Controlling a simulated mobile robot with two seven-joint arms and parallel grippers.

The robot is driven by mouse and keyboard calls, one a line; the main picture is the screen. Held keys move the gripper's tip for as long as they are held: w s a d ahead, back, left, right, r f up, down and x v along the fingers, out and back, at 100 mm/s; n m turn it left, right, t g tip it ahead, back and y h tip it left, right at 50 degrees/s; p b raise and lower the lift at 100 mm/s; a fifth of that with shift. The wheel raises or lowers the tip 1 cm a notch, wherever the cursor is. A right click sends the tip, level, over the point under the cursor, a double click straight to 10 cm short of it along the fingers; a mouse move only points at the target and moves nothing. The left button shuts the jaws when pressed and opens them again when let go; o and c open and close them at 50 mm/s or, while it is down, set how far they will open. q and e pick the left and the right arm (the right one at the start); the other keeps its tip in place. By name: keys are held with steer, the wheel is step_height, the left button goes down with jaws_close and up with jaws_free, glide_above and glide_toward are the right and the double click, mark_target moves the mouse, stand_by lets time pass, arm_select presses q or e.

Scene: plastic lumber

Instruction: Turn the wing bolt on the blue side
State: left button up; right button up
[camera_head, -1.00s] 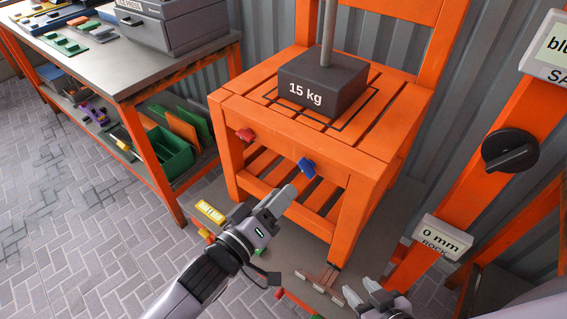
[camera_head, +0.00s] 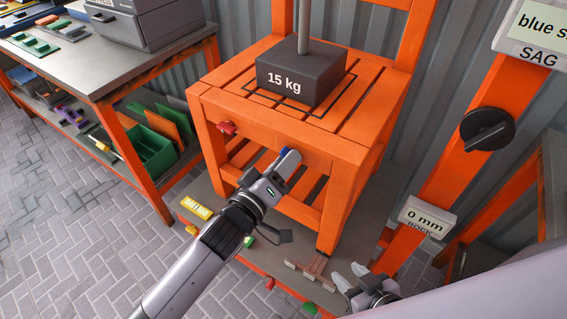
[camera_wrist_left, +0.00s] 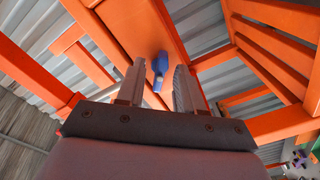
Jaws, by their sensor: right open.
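The blue wing bolt (camera_head: 288,158) sticks out of the front rail of the orange chair's seat (camera_head: 262,136), on the right part of that rail. My left gripper (camera_head: 280,170) is right at it in the head view and hides part of it. In the left wrist view the blue bolt (camera_wrist_left: 160,68) lies between the tips of two spread fingers, with a gap visible on each side. A red wing bolt (camera_head: 227,128) is on the left part of the same rail. My right gripper (camera_head: 354,280) is open and empty, low at the right.
A 15 kg weight (camera_head: 300,80) stands on the seat. An orange post at right carries a black knob (camera_head: 487,130) and a "0 mm" sign (camera_head: 428,218). A metal workbench (camera_head: 90,70) stands at left. Small coloured pieces lie on the base platform below.

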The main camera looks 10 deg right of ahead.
arm_select(q)
jaws_close()
